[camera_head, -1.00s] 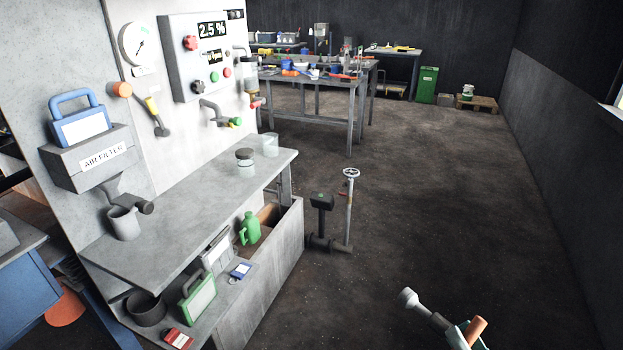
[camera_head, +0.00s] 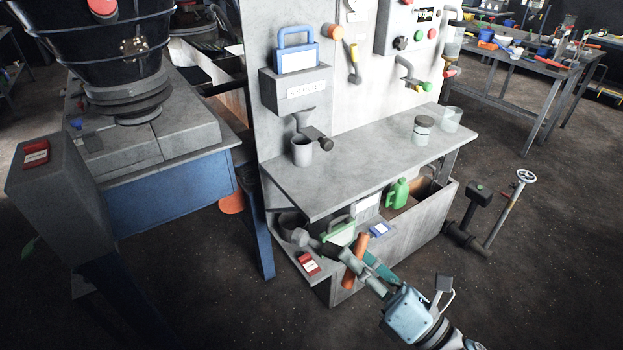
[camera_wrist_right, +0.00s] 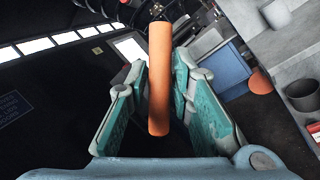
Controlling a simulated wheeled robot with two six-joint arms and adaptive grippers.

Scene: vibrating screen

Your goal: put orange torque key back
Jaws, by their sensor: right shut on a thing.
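The orange torque key (camera_head: 353,262) is in my right gripper (camera_head: 372,270). Its orange bar lies across the fingers, and a grey shaft with a rounded end (camera_head: 294,234) points to the upper left. In the right wrist view the orange bar (camera_wrist_right: 159,75) stands between the two teal-lined fingers of my right gripper (camera_wrist_right: 158,85); its shaft is not clearly seen there. The key overlaps the lower shelf of the grey workstation in the picture; I cannot tell whether it touches anything. My left gripper is not in view.
The workstation's grey upper shelf (camera_head: 290,192) holds a mug (camera_head: 302,152) and jars. The panel above carries an orange knob (camera_head: 332,31) and a yellow-handled tool (camera_head: 353,62). The lower shelf has a green case (camera_head: 338,234) and red box (camera_head: 308,264). Open floor lies at front right.

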